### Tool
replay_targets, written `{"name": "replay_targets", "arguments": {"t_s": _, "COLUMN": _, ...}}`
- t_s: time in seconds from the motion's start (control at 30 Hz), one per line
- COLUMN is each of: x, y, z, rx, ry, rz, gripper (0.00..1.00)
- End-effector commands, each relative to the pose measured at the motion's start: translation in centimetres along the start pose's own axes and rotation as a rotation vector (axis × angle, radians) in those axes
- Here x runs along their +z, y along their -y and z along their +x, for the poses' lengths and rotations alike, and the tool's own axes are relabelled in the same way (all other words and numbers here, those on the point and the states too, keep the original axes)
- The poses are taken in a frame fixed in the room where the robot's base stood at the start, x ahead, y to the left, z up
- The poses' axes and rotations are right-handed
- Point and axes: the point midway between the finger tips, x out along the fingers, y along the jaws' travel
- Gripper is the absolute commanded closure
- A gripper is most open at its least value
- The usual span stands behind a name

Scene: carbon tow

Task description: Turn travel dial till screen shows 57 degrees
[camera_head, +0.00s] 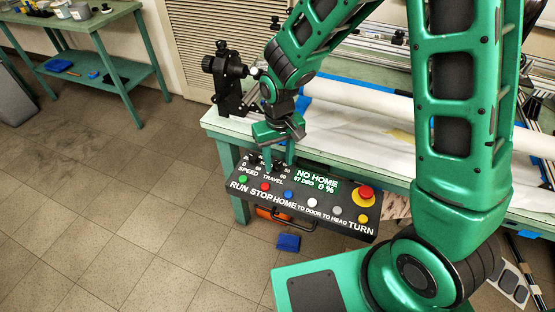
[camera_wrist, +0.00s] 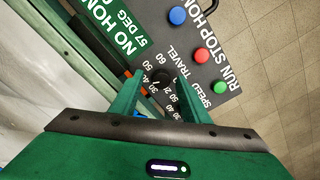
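The travel dial (camera_wrist: 161,77) is a small black knob on the dark control panel (camera_head: 350,222). It shows between my fingertips in the wrist view, with white scale numbers around it. My gripper (camera_wrist: 160,80) straddles the dial with a finger on each side; a gap seems to show between each finger and the knob. The screen (camera_head: 316,182) reads NO HOME, 57 DEG and 0 % in pale green; 57 DEG also shows on the screen (camera_wrist: 131,30) in the wrist view.
A red emergency button (camera_head: 366,191) stands at the right. A worktable with white material (camera_head: 355,120) lies behind. Open floor is at left.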

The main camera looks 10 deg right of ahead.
Motion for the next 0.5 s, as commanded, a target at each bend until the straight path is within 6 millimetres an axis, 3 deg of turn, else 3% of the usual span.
{"name": "replay_targets", "arguments": {"t_s": 0.3, "x": 0.1, "y": 0.1, "z": -0.2, "rx": -0.002, "ry": 0.004, "rz": -0.003, "gripper": 0.59}}
{"name": "replay_targets", "arguments": {"t_s": 0.5, "x": 0.1, "y": 0.1, "z": -2.6, "rx": -0.002, "ry": 0.000, "rz": -0.003, "gripper": 0.59}}
